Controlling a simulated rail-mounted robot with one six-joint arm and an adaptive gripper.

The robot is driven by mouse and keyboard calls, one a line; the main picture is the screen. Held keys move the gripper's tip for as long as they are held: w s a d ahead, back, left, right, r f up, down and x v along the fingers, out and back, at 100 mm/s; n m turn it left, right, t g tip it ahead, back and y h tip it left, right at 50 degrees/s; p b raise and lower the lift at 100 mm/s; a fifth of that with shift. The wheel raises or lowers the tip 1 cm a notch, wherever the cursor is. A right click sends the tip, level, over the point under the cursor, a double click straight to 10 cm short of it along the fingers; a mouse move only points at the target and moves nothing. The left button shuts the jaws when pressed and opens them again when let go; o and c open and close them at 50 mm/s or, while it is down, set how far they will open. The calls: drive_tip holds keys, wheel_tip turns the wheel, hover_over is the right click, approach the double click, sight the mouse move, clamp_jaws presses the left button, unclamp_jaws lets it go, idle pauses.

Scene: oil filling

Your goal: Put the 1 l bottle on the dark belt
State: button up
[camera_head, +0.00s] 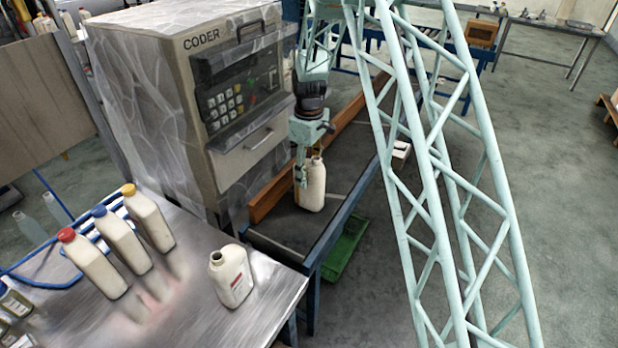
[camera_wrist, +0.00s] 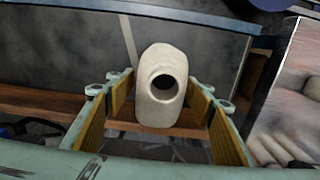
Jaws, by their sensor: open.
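A cream-white bottle without a cap (camera_head: 314,187) stands upright on the dark belt (camera_head: 283,224), near its front end. In the wrist view the same bottle (camera_wrist: 152,110) shows its open round mouth, with the belt (camera_wrist: 70,50) behind it. My gripper (camera_head: 301,166) is at the bottle's upper left side in the head view. In the wrist view my gripper (camera_wrist: 160,98) is open, its yellow-padded fingers on either side of the bottle with gaps. Another uncapped white bottle with a red label (camera_head: 232,277) stands on the metal table. No litre marking is readable.
A wooden rail (camera_head: 266,204) runs along the belt's left side, beside the CODER machine (camera_head: 190,90). Red-, blue- and yellow-capped bottles (camera_head: 95,265) stand on the metal table (camera_head: 200,325). A green crate (camera_head: 345,250) is beside the belt's frame. The belt's front end is clear.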

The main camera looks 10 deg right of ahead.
sight(309, 161)
wheel_tip(309, 161, up, 9)
drive_tip(key=shift+r+p, duration=0.1)
drive_tip(key=shift+p, duration=0.2)
drive_tip(key=shift+r, duration=0.1)
idle(0.9)
